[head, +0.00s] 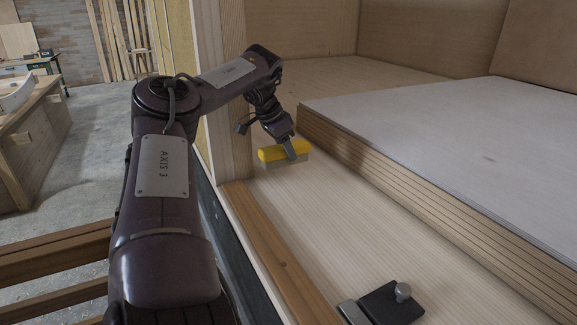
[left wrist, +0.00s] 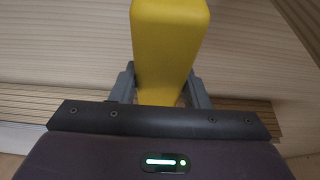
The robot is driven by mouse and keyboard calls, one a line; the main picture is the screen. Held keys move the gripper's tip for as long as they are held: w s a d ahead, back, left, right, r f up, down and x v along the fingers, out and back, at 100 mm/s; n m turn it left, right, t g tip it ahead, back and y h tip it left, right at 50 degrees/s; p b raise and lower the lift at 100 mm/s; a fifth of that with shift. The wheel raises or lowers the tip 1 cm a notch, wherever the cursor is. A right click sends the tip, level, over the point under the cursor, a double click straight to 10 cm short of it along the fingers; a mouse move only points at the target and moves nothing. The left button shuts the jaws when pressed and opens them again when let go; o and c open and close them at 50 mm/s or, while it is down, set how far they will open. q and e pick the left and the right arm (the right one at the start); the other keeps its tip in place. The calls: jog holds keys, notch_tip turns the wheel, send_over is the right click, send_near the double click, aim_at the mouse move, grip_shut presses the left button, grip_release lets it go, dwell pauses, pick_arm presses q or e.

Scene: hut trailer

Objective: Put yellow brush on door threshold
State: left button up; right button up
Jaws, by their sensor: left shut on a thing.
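The yellow brush (head: 270,154) has a yellow back and pale bristles below it. My left gripper (head: 291,152) is shut on it and holds it over the pale wooden floor, close to the wooden post. In the left wrist view the yellow brush (left wrist: 168,45) sits between the two grey fingers of my left gripper (left wrist: 160,85). A brown wooden strip along the doorway edge, which looks like the door threshold (head: 268,245), lies nearer and lower in the head view, apart from the brush. I cannot tell whether the bristles touch the floor. My right gripper is not in view.
A wooden post (head: 228,120) stands at the far end of the strip. A raised platform with a grey top (head: 450,140) is on the right. A black plate with a metal knob (head: 392,303) lies on the near floor. The floor between is clear.

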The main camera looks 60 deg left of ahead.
aim_at(276, 147)
pick_arm(q)
jog(key=shift+f, duration=3.35)
jog(key=shift+f, duration=0.1)
jog(key=o, duration=0.9)
jog(key=shift+o, duration=0.2)
jog(key=shift+r, duration=0.3)
jog(key=v, duration=1.1)
jog(key=shift+s+r, duration=0.25)
jog(key=shift+r, duration=0.05)
